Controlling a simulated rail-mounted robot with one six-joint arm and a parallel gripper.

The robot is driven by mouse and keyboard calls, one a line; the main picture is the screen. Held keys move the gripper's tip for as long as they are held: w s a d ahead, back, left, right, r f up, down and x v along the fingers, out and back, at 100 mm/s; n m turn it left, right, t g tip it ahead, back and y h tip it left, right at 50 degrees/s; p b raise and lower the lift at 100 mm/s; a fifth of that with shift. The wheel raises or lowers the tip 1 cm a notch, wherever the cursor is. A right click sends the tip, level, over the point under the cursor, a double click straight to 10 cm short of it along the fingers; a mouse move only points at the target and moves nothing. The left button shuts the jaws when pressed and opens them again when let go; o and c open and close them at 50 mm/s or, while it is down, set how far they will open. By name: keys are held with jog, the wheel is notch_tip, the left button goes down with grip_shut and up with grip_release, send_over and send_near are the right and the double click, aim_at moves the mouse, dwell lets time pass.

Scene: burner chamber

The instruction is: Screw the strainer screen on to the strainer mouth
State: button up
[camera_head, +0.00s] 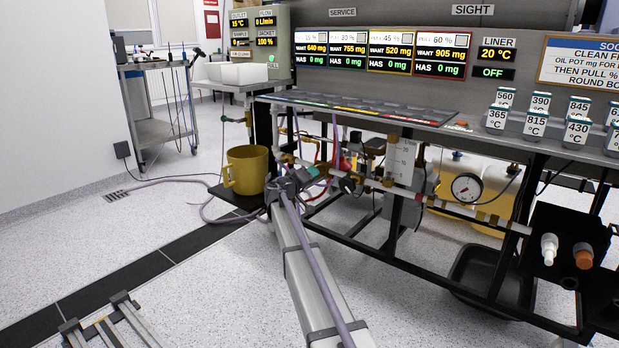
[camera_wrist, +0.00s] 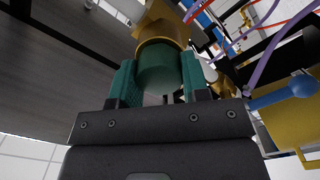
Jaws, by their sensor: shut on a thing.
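My gripper (camera_wrist: 158,78) is shut on a dark green round piece, taken to be the strainer screen (camera_wrist: 158,66), with one teal finger on each side. In the wrist view the piece lines up with a brass fitting, taken to be the strainer mouth (camera_wrist: 162,30), and meets its rim. I cannot tell whether the threads are engaged. In the head view my gripper (camera_head: 318,174) is low among the pipes under the bench; the held piece is too small there to tell.
A yellow mug (camera_head: 246,170) stands on a dark shelf left of my gripper. Pipes, valves, a pressure gauge (camera_head: 467,187) and bench frame bars crowd the space to the right. A black tray (camera_head: 478,283) sits lower right. Open floor (camera_head: 190,290) lies to the left.

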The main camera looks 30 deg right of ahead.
grip_shut()
jog(key=m, duration=0.4)
jog(key=shift+m, duration=0.4)
jog(key=m, duration=0.7)
jog(key=shift+d, duration=0.1)
jog(key=m, duration=1.3)
jog(key=o, duration=1.2)
grip_release()
jog(key=shift+s, duration=0.1)
